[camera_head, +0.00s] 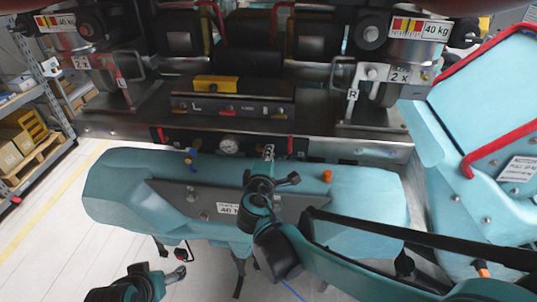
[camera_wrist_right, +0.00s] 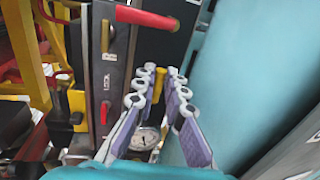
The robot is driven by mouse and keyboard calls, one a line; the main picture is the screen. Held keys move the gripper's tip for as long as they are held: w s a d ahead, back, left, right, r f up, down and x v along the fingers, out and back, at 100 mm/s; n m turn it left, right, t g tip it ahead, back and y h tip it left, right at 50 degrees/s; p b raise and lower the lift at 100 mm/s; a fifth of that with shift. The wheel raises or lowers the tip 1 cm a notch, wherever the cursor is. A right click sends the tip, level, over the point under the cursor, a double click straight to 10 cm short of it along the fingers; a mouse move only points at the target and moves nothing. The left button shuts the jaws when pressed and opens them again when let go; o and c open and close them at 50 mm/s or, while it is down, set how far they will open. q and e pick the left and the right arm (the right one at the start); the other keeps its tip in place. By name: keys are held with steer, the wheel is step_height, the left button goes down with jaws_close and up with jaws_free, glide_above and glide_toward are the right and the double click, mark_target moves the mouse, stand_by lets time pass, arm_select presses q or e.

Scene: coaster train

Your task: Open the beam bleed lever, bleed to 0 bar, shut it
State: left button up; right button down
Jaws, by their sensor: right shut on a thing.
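The yellow lever (camera_wrist_right: 158,86), which I take to be the bleed lever, stands out from the dark valve panel between my right gripper's fingertips (camera_wrist_right: 163,72) in the right wrist view. The fingers are shut on it. In the head view my right gripper (camera_head: 268,154) reaches the panel and hides the lever. The round white pressure gauge (camera_head: 229,146) sits left of the gripper and also shows in the wrist view (camera_wrist_right: 145,138). Its needle is too small to read. My left gripper (camera_head: 178,274) is low at the left, away from the panel; its finger opening is unclear.
The teal beam (camera_head: 135,185) lies below the panel. A red handle (camera_wrist_right: 146,17) is close beyond the fingertips. A blue-and-yellow valve (camera_head: 191,157) is left of the gauge, and an orange knob (camera_head: 327,176) stands on the beam. Floor at left (camera_head: 50,235) is clear.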

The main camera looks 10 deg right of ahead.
steer(key=shift+f, duration=0.1)
stand_by(0.4)
steer(key=c, duration=1.6)
jaws_free()
steer(key=shift+s, duration=0.1)
steer(key=v, duration=1.2)
steer(key=shift+d, duration=0.1)
